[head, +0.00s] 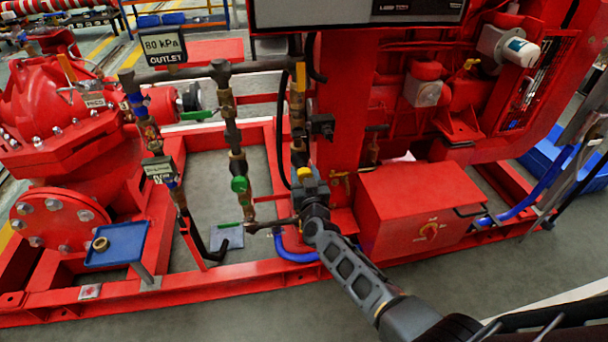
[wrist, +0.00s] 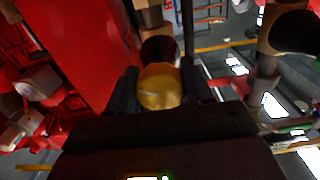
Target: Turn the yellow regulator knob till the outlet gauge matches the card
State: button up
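The yellow regulator knob (wrist: 160,86) sits between the two dark fingers of my gripper (wrist: 160,92) in the wrist view. The fingers flank it closely on both sides with no clear gap, and a pale line shows on its face. In the head view my gripper (head: 307,186) is at the middle pipe stand, with a bit of the yellow knob (head: 305,173) showing beside it. The card (head: 163,46) reads "80 kPa OUTLET" and stands at the upper left. I cannot make out an outlet gauge dial or its needle in either view.
A smaller sign (head: 159,169) stands on the left pipework, its text too small to read. A vertical pipe with a green fitting (head: 239,184) is left of my gripper. A red box (head: 420,210) is close on the right. A blue tray (head: 118,244) is at lower left.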

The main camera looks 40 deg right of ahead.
jog(key=c, duration=0.5)
jog(key=shift+c, duration=0.3)
jog(key=shift+m, duration=0.3)
jog(key=m+b, duration=0.1)
jog(key=m, duration=0.3)
jog(key=shift+m, duration=0.3)
jog(key=shift+m+b, duration=0.45)
jog(key=shift+m, duration=1.75)
jog(key=o, duration=1.1)
jog(key=shift+c, duration=0.2)
